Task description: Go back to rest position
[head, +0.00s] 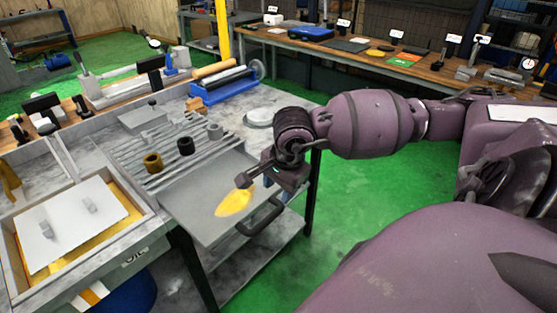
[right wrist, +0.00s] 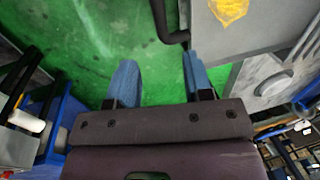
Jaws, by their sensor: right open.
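My right arm (head: 372,123) reaches in from the right in the head view. Its gripper (head: 261,178) hangs over the right edge of the workbench, close to a grey plate (head: 185,205) with a yellow patch and a dark handle (head: 262,217). In the right wrist view the two blue fingers (right wrist: 160,78) stand apart with nothing between them. Green floor shows beyond them, and the plate's handle (right wrist: 165,25) is just ahead. I cannot tell the exact gap between gripper and handle. My left gripper is not in view.
Several rods (head: 165,150) and small rings lie on the workbench behind the plate. A white panel (head: 72,225) lies in a tray at left. A long wooden table (head: 350,58) stands at the back. Green floor (head: 345,195) is free right of the workbench.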

